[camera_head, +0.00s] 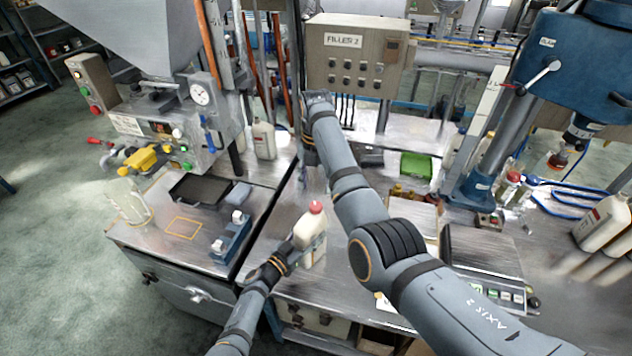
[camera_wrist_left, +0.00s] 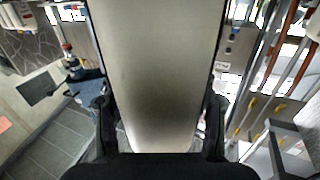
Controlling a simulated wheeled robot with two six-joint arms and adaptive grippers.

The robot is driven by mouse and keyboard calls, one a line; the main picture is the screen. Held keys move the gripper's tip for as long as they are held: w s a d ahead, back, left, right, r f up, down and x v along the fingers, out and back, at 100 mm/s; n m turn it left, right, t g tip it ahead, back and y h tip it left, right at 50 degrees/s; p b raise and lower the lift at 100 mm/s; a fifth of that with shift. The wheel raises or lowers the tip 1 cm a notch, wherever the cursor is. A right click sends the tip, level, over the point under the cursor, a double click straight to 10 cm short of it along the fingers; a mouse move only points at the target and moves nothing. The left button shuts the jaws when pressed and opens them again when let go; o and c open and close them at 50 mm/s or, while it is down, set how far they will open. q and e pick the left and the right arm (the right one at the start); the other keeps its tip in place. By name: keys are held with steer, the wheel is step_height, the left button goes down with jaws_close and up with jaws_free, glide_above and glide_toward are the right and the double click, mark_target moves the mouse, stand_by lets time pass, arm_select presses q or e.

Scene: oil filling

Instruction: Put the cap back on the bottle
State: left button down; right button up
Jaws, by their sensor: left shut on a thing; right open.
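A white bottle (camera_head: 309,245) stands upright with a red cap (camera_head: 315,207) at its top. The cap sits over the neck; I cannot tell whether it is tight. My left gripper (camera_head: 294,252) is shut on the bottle's body from the lower left. In the left wrist view the pale bottle side (camera_wrist_left: 155,75) fills the middle, between the two dark fingers; its cap is out of that view. My right gripper (camera_head: 310,160) points down above the cap, apart from it. It is open and empty, small and partly hidden by my right arm.
The filler machine (camera_head: 165,120) stands at the left, with a black tray (camera_head: 200,190) and a blue fixture (camera_head: 232,237) on its table. Another white bottle (camera_head: 264,140) stands behind. A green tray (camera_head: 416,166) and a blue press (camera_head: 490,150) are at the right.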

mark_target(316, 205)
steer(key=shift+f, duration=4)
